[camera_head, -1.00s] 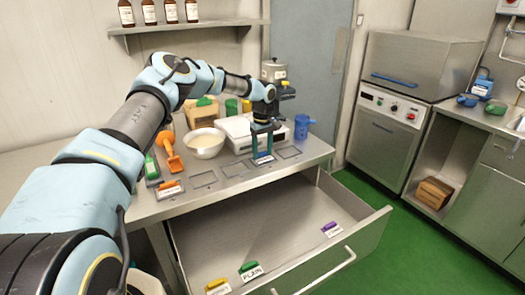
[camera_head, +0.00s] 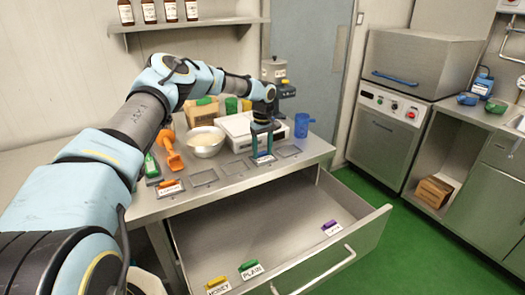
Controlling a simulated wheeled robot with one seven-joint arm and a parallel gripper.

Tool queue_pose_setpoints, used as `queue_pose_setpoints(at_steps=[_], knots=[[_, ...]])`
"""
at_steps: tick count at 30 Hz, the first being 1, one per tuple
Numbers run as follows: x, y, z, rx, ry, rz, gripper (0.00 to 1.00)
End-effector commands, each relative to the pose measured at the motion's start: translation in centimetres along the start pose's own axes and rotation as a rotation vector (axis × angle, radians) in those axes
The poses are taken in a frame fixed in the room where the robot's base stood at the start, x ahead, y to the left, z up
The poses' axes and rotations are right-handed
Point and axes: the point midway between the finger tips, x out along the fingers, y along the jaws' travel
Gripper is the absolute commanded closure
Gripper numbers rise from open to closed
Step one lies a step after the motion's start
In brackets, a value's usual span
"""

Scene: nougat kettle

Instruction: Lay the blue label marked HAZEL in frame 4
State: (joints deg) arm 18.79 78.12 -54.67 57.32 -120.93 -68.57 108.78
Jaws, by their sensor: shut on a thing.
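My gripper (camera_head: 262,155) points down at the front of the steel worktop. It is shut on the blue label (camera_head: 264,160), whose pale lower part shows between and in front of the fingertips. The lettering is too small to read. The label is at the fourth frame from the left in the row, low over it or touching it; I cannot tell which. The gripper and label hide most of that frame. The empty third frame (camera_head: 235,168) is to the left and the empty fifth frame (camera_head: 289,151) to the right.
An orange label (camera_head: 171,187) lies in the first frame; the second frame (camera_head: 203,177) is empty. The open drawer (camera_head: 283,232) below holds yellow (camera_head: 217,285), green (camera_head: 250,268) and purple (camera_head: 330,227) labels. A white bowl (camera_head: 205,142), scale (camera_head: 240,138) and blue mug (camera_head: 302,125) stand behind.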

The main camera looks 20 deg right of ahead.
Motion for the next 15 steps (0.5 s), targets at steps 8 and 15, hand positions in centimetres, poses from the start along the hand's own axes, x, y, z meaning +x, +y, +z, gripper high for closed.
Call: queue_pose_setpoints(at_steps=[8, 15], knots=[[0.00, 0.00, 0.00, 0.000, 0.000, 0.000, 0.18], [0.01, 0.00, 0.00, 0.000, 0.000, 0.000, 0.04]])
